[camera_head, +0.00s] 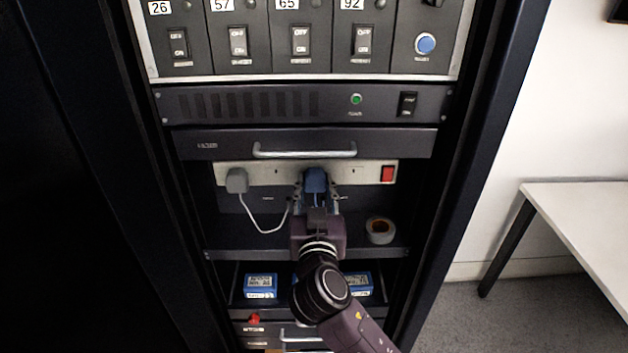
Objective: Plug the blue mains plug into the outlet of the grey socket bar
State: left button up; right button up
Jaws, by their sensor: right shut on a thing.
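The grey socket bar (357,174) runs across the rack above an open shelf, with a red switch (387,174) at its right end. The blue mains plug (315,180) is in front of the bar's middle. My right gripper (316,188) is shut on the blue plug, one finger on each side. The plug overlaps the bar in this view, and I cannot tell whether its pins are in the outlet, since the plug and gripper hide that spot. My left gripper is not in view.
A grey plug (237,181) with a white cable (262,224) sits at the bar's left end. A tape roll (380,230) lies on the shelf at right. A drawer handle (304,150) juts out above. Blue boxes (260,286) stand below. A white table (583,222) is outside, right.

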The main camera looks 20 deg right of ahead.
aim_at(317, 184)
jog(key=shift+s+a+f, duration=0.2)
jog(key=shift+s, duration=0.35)
dwell(0.4)
jog(key=shift+s+r+b, duration=0.2)
jog(key=shift+b, duration=0.1)
jog(key=shift+b+v, duration=0.35)
jog(key=shift+v, duration=1.35)
jog(key=shift+d, duration=0.1)
jog(key=d+p, duration=0.1)
jog(key=d, duration=0.7)
jog(key=shift+d, duration=0.25)
jog(key=shift+p+x, duration=0.5)
jog(key=shift+x, duration=0.65)
dwell(2.7)
